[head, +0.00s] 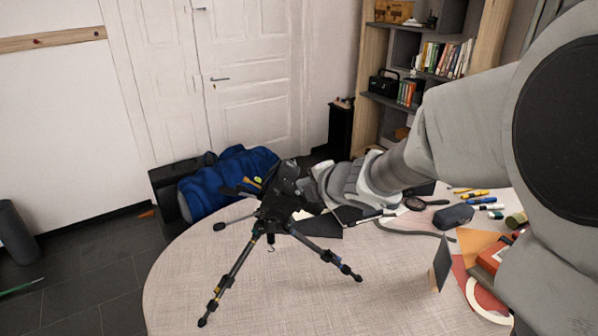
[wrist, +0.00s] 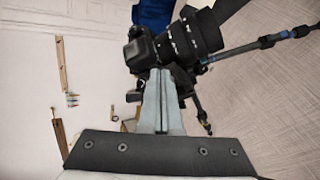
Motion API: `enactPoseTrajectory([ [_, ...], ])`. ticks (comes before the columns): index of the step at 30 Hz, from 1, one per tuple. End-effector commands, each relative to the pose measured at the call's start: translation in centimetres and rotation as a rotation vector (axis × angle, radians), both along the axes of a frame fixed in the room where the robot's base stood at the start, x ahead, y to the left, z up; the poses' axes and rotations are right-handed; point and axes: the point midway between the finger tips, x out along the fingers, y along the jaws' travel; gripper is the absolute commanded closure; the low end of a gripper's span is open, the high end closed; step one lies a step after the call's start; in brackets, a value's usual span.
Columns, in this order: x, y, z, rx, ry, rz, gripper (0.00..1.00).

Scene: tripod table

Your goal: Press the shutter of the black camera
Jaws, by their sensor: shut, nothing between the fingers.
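The black camera (wrist: 190,38) is in the upper middle of the wrist view, with its ringed lens to the right. In the head view, it is hard to tell apart from my dark gripper at the top of the tripod. The black tripod (head: 238,268) stands on the round table with its legs spread. My gripper (wrist: 160,72) is shut and empty. Its fingertips overlap the lower edge of the camera body in the wrist view; I cannot tell whether they touch it. The shutter button cannot be made out.
The pale round table (head: 300,290) has free room at its front left. A dark glasses case (head: 454,217), markers, a magnifying glass (head: 415,203) and a tape roll (head: 487,300) lie on the right. A blue cloth-covered chair (head: 222,175) stands behind the table.

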Motion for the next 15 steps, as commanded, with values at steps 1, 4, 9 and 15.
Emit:
enactPoseTrajectory([
  [1,0.01,0.04,-0.09,0.000,0.000,0.000,1.00],
  [4,0.01,0.10,-0.21,0.000,0.000,0.000,1.00],
  [9,0.03,0.20,-0.38,0.000,0.000,0.000,1.00],
  [15,0.04,0.28,-0.45,0.000,0.000,0.000,1.00],
])
